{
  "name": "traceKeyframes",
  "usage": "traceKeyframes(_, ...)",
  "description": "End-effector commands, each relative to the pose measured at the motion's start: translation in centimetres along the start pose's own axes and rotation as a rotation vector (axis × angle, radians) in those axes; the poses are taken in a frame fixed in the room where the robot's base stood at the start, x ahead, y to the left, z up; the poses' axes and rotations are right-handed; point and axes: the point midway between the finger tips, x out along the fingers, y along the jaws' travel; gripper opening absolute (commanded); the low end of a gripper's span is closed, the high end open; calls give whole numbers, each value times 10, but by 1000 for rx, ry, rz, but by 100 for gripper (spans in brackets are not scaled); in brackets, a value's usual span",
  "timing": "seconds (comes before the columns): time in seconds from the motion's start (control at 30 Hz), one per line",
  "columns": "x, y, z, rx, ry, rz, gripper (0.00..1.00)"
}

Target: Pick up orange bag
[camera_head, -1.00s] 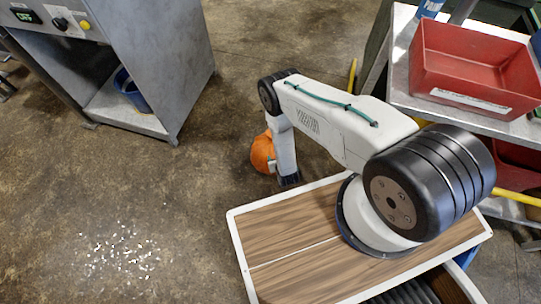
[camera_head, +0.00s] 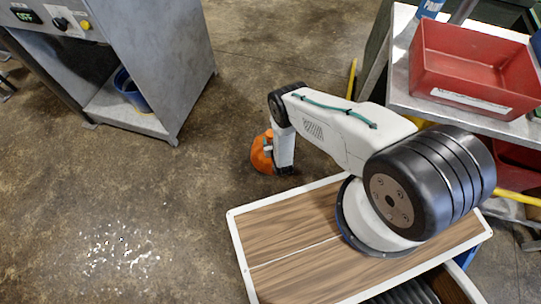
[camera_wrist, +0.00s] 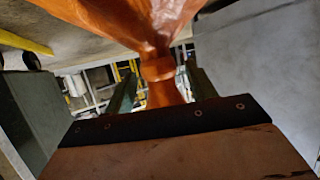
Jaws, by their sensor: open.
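The orange bag (camera_head: 260,155) sits on the floor beyond my wooden-topped base in the head view, partly hidden by my arm. In the wrist view, the orange bag (camera_wrist: 160,40) fills the top middle and narrows to a gathered neck. My gripper (camera_wrist: 161,85) is open, with one finger on each side of that neck. A gap shows on the left of the neck; whether the right finger touches it I cannot tell. The fingertips are hidden in the head view.
A grey compactor cabinet (camera_head: 165,60) with a blue bin (camera_head: 130,88) stands at upper left. A metal table (camera_head: 405,85) with a red tray (camera_head: 470,65) stands at right. Debris (camera_head: 120,248) lies on the floor at lower left. Open floor surrounds the bag.

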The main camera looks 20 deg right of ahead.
Motion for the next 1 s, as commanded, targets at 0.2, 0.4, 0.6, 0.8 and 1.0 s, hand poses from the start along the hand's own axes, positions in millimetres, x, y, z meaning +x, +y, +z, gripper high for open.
traceKeyframes(0.2,0,0,0,0,0,0,39)
traceKeyframes(0.4,0,0,0,0,0,0,0)
traceKeyframes(0.6,0,0,0,1,0,0,0)
traceKeyframes(0.8,0,0,0,1,0,0,0)
traceKeyframes(1.0,0,0,0,1,0,0,0)
